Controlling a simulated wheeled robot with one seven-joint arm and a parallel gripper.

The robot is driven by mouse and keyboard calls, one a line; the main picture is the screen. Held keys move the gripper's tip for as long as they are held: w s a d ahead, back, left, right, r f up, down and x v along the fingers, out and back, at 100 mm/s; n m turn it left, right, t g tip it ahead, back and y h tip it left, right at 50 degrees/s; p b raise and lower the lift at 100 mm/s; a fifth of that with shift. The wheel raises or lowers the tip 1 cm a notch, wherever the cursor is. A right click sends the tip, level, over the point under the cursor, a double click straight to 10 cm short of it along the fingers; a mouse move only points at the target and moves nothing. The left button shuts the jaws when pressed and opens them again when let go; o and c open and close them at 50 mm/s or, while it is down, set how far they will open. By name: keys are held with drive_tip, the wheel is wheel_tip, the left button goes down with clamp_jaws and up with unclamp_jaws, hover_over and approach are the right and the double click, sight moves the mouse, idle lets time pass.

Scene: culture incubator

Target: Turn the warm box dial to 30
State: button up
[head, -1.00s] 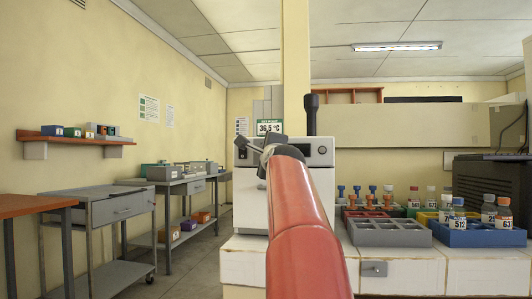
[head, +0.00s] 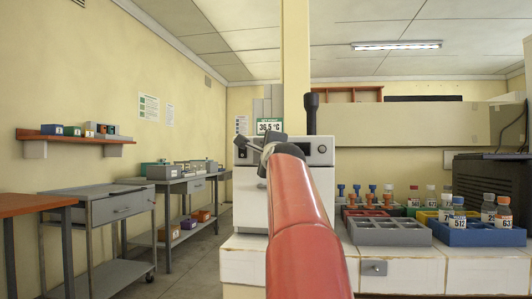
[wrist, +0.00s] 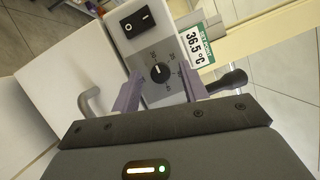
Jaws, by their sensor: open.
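The warm box (head: 321,190) is a white cabinet on the bench, partly hidden behind my red arm in the head view. Its black dial (wrist: 159,73) shows in the wrist view on a light panel with printed numbers around it, not all readable. A sign reading 36.5 °C (wrist: 196,45) stands beside the panel; it also shows in the head view (head: 270,126). My gripper (wrist: 158,88) is open, its two fingers on either side of the dial in the picture. I cannot tell whether they touch it.
A black rocker switch (wrist: 138,22) sits near the dial. A grey curved handle (wrist: 92,101) is on the box front. On the bench to the right stand a grey rack (head: 390,237), a blue rack (head: 478,238) and several bottles. A dark upright handle (head: 311,112) rises behind the box.

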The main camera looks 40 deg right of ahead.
drive_tip(key=r+b+v, duration=0.1)
drive_tip(key=b+v, duration=0.1)
drive_tip(key=v, duration=0.5)
drive_tip(key=shift+s+a+f, duration=0.15)
drive_tip(key=shift+s+f, duration=0.2)
drive_tip(key=shift+f, duration=0.15)
drive_tip(key=s+a+f+n+g+y+p, duration=0.3)
drive_tip(key=a+f+n+y, duration=0.4)
drive_tip(key=a+f+n, duration=0.9)
drive_tip(key=s+a+f+n+g+p, duration=0.1)
drive_tip(key=s+a+f+n+g, duration=0.1)
drive_tip(key=s+a+f, duration=0.3)
drive_tip(key=s+a+f+n+g+y+p, duration=0.1)
drive_tip(key=s+a+f+n+g, duration=0.2)
drive_tip(key=f, duration=0.8)
drive_tip(key=s+a+f+n+g+y+p, duration=0.1)
drive_tip(key=s+a+f+n+g, duration=0.2)
drive_tip(key=s+a+f, duration=0.3)
drive_tip(key=s+f+n, duration=0.1)
drive_tip(key=s+f, duration=0.2)
drive_tip(key=shift+s+a+n, duration=0.35)
drive_tip(key=shift+a+n, duration=0.05)
